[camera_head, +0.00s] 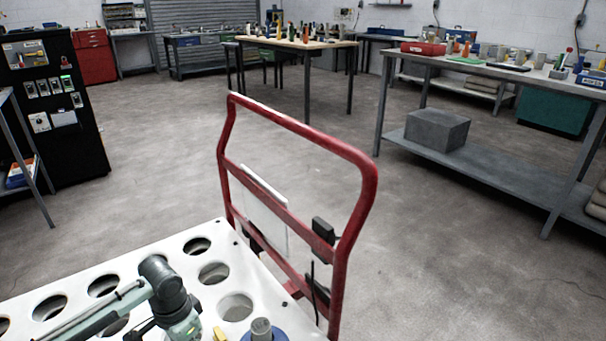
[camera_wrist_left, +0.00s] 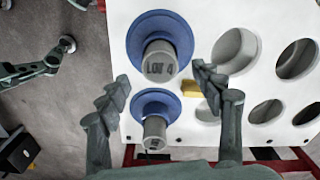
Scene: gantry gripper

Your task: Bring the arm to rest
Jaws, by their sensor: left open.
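My left arm comes in at the bottom left of the head view, over a white board with round holes (camera_head: 150,252). In the left wrist view my left gripper (camera_wrist_left: 162,76) is open, its two fingers spread with nothing held between them. Past the fingers, a grey cylinder marked "LOT 4" (camera_wrist_left: 160,62) stands in a blue ring (camera_wrist_left: 138,38). A second grey cylinder (camera_wrist_left: 154,133) stands in another blue ring (camera_wrist_left: 140,103). One such cylinder (camera_head: 261,328) shows at the bottom edge of the head view.
A red tubular frame (camera_head: 368,190) rises at the board's far edge. A small yellow piece (camera_wrist_left: 192,88) lies by the right finger. Workbenches (camera_head: 330,43) with tools stand further back, and a grey block (camera_head: 437,130) sits on a low shelf. The floor between is clear.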

